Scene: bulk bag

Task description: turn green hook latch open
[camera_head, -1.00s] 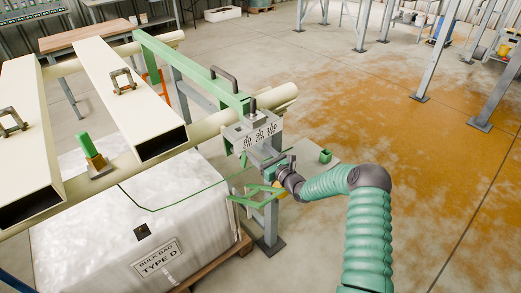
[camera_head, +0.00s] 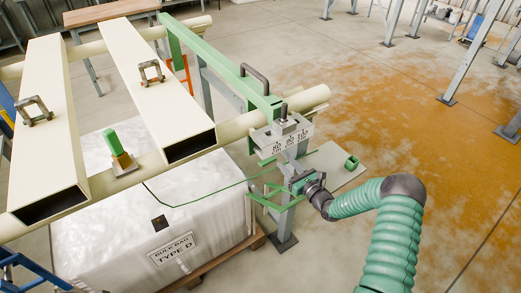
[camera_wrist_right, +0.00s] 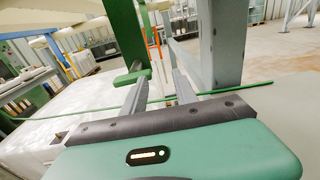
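Green bars with a hook-like shape (camera_head: 264,196) sit low beside the grey upright, left of my right gripper; I take these as the green hook latch, but its exact position is hard to tell. In the right wrist view a green tab (camera_wrist_right: 132,76) juts from a green upright, close to the left finger. My right gripper (camera_head: 293,184) points left beside the upright, below the numbered block. In the wrist view its two grey fingers (camera_wrist_right: 160,88) are apart, with nothing visibly held between them. Contact with the latch cannot be told. My left gripper is out of view.
A grey numbered block (camera_head: 283,138) sits above the gripper by the cream pipe (camera_head: 245,122). The white bulk bag (camera_head: 120,245) stands left. Open floor lies right.

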